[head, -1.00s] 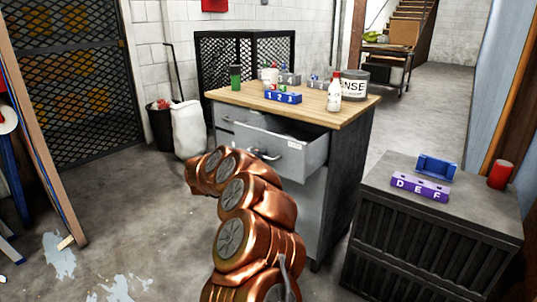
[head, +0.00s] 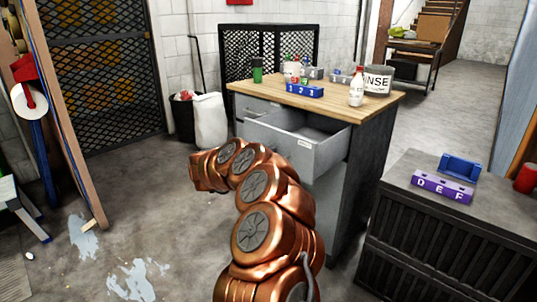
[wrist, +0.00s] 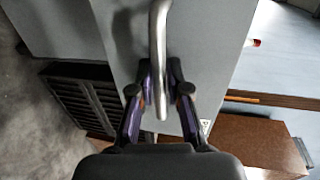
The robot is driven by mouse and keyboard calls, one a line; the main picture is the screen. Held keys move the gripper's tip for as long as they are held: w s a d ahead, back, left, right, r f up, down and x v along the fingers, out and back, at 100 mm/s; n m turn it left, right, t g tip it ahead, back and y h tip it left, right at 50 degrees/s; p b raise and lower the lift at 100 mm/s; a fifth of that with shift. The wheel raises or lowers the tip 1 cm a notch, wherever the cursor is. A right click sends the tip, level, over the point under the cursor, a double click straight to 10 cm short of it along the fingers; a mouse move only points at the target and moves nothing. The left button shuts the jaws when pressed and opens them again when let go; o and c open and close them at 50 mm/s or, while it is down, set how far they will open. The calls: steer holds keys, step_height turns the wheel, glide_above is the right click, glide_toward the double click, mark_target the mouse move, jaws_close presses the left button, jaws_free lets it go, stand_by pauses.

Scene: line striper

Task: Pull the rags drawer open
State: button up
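The grey drawer (head: 325,150) stands pulled out of the workbench cabinet, its inside partly in sight. No label can be read on it. In the wrist view its bar handle (wrist: 160,35) runs down the picture between the fingers of my gripper (wrist: 159,75). In the head view my copper arm hides the gripper and part of the drawer front. The drawer's contents cannot be made out.
The wooden worktop (head: 330,102) carries a green cup (head: 257,70), a blue numbered block (head: 305,90), a white bottle (head: 356,88) and a rinse tub (head: 377,78). A dark slatted cabinet (head: 430,245) stands close on the right. Floor (head: 150,220) at the left is mostly clear.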

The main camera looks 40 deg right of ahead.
steer(key=o, duration=0.3)
steer(key=v, duration=1.2)
steer(key=shift+r, duration=0.1)
stand_by(0.4)
